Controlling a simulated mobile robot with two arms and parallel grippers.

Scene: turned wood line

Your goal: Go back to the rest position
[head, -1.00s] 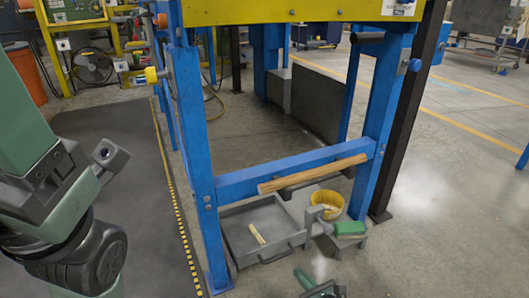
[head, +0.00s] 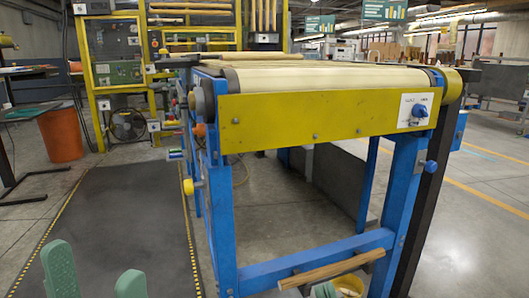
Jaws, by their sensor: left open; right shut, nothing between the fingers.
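My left gripper (head: 95,278) is at the bottom left, over the dark floor mat. Its two green fingers point up and stand clearly apart, with nothing between them. My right gripper (head: 326,290) shows only as small green fingertips at the bottom edge, close together and empty, just below the wooden piece on the lower bar. The rest of both arms is out of view.
A blue-framed conveyor with a yellow end plate (head: 320,118) stands ahead. A wooden piece (head: 331,270) lies at its lower blue crossbar. A dark mat (head: 115,225) covers the floor to the left. An orange bin (head: 61,135) stands further back.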

